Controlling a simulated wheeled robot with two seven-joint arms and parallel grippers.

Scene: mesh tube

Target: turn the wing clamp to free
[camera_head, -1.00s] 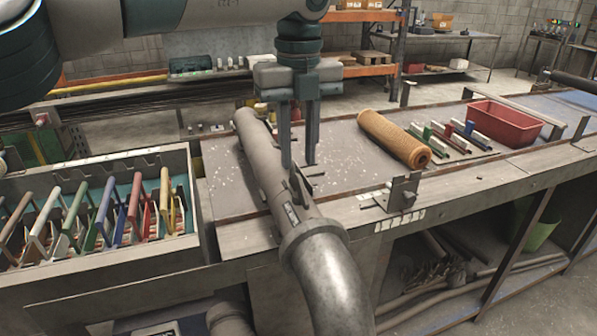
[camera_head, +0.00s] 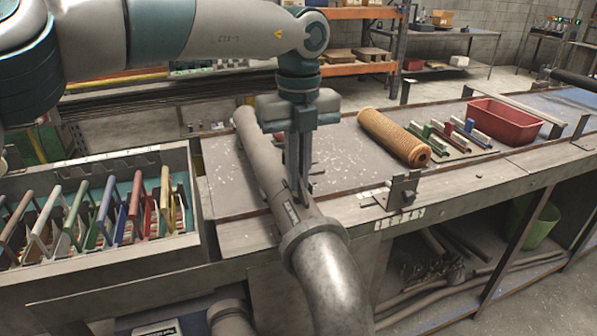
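A grey metal pipe (camera_head: 262,165) lies along the bench's near left part and ends in a bent elbow (camera_head: 335,280) hanging over the front edge. The small dark wing clamp (camera_head: 309,187) sits on top of the pipe just behind the elbow's collar, mostly hidden by my fingers. My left gripper (camera_head: 300,188) points straight down at it, its two fingers close together with their tips at the wing. It looks shut on the wing, though the contact is small in the picture. My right gripper is not in view.
An orange mesh tube (camera_head: 393,138) lies on the bench to the right. Beyond it are several coloured-handled tools (camera_head: 455,138) and a red bin (camera_head: 503,122). A metal bracket (camera_head: 402,190) stands at the front edge. A box (camera_head: 100,262) of coloured frames stands at left.

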